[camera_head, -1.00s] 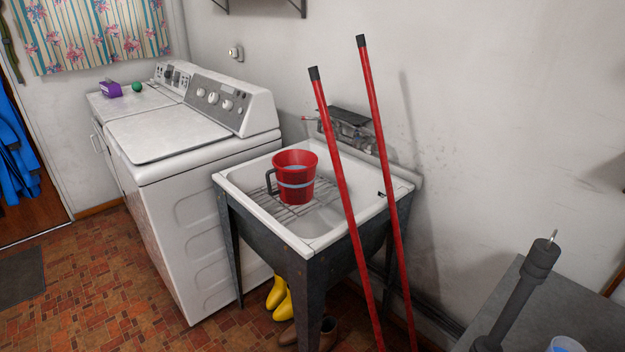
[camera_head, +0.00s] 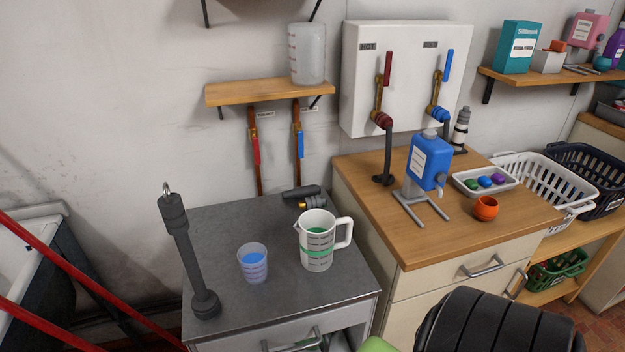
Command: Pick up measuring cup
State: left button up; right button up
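A white measuring cup (camera_head: 316,245) with a handle on its right, dark markings and a green band stands upright on the grey metal cabinet top (camera_head: 225,225). A smaller translucent cup (camera_head: 253,265) with blue contents and faint markings stands left of it, apart from it. Neither of my grippers is in view, so I cannot see how they stand relative to the cup.
A dark upright tool (camera_head: 185,260) stands left of the cups, and a dark fitting (camera_head: 303,196) lies behind. A wooden counter (camera_head: 450,230) to the right holds a blue jug (camera_head: 428,160) and an orange cup (camera_head: 486,208). A dark ribbed shape (camera_head: 490,325) fills the lower right foreground.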

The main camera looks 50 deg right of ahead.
aim_at(252, 256)
jog(key=z, duration=1.05)
jog(key=l+u, duration=0.3)
jog(key=l, duration=0.55)
